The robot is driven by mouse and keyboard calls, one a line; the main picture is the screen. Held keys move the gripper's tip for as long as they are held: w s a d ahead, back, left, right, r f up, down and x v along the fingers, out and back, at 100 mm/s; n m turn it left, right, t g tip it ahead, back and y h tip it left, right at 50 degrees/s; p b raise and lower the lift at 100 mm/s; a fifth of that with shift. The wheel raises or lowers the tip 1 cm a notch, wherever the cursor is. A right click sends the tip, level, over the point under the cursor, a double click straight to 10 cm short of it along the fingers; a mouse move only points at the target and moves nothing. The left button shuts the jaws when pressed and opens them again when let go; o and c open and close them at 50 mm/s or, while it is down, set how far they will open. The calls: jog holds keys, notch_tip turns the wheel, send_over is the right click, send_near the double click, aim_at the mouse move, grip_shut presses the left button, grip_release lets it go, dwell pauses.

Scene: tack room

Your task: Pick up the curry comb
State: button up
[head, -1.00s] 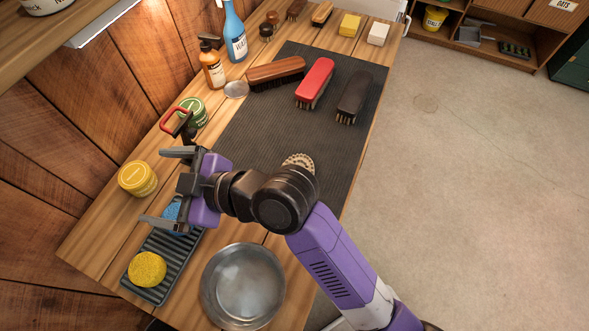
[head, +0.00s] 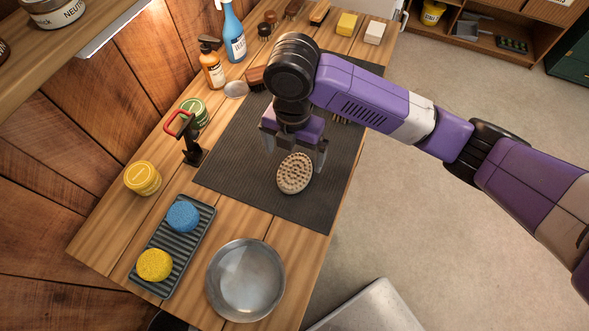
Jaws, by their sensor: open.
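The curry comb (head: 295,174) is a pale oval with rows of nubs on its upper face. It lies on the dark ribbed mat (head: 230,165), near the mat's front part. My gripper (head: 294,158) is open and points down over the comb, its two fingers spread to the left and right of the comb's far end. Nothing shows between the fingers except the comb. I cannot tell how high the fingertips are above the mat or whether they touch the comb.
My arm hides most of the brushes behind; part of a brown brush (head: 256,76) shows. A black stand with a red loop (head: 188,140), a yellow tin (head: 142,178), a sponge tray (head: 178,243) and a metal bowl (head: 245,280) stand left and in front.

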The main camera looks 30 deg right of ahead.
aim_at(295, 170)
jog(key=f+p, duration=0.1)
jog(key=f, duration=0.6)
jog(key=shift+w+d+f+p, duration=0.1)
jog(key=shift+d+p, duration=0.1)
jog(key=shift+p, duration=0.15)
jog(key=c, duration=1.6)
jog(key=shift+o, duration=0.2)
